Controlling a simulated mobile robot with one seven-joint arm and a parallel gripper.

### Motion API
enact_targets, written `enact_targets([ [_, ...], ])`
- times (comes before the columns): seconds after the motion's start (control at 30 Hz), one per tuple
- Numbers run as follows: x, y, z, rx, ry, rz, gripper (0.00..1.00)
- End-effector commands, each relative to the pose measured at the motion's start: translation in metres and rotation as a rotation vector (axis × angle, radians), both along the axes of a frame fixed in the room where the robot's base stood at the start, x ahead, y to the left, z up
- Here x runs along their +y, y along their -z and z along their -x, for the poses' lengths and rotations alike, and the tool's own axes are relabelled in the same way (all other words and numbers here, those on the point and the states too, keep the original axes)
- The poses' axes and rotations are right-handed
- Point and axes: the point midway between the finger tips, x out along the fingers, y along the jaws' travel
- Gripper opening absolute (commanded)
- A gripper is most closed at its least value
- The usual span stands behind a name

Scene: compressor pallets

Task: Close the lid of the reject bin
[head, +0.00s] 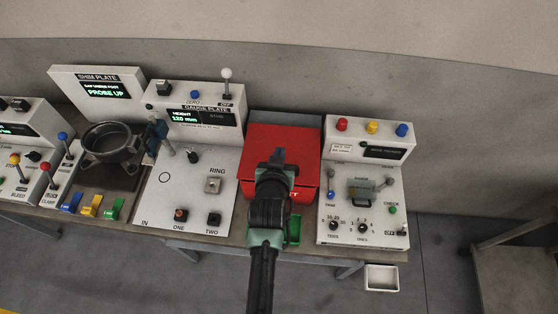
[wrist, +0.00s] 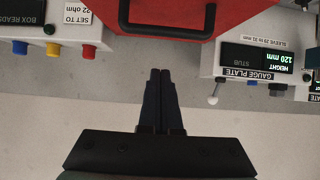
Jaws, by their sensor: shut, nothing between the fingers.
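The red reject bin (head: 307,160) stands on the bench between the gauge plate station and a white box with knobs. Its red upper surface shows broad and flat, and part of its lettering shows low on the front. In the wrist view a red panel (wrist: 165,8), seemingly the lid, fills the top, with a black loop handle (wrist: 166,36) along its edge. I cannot tell surely how far the lid is open. My gripper (head: 279,154) is over the bin in the head view, hiding its middle. In the wrist view the shut, empty fingertips (wrist: 160,71) are apart from the handle.
The gauge plate station (head: 188,180) with an upright white-knobbed lever (head: 226,75) is close on the left. The white box with coloured buttons (head: 365,190) is close on the right. A wall stands behind the bench.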

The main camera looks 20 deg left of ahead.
Motion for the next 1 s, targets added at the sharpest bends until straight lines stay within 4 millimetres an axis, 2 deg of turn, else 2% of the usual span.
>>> enact_targets([
  [0.03,-0.001,0.008,0.005,0.009,0.001,0.002,0.00],
  [0.2,-0.003,0.023,0.008,0.005,0.001,0.001,0.00],
  [0.7,-0.003,0.031,0.010,0.004,0.001,0.000,0.00],
  [1.0,-0.004,0.055,0.014,0.005,0.001,0.001,0.00],
])
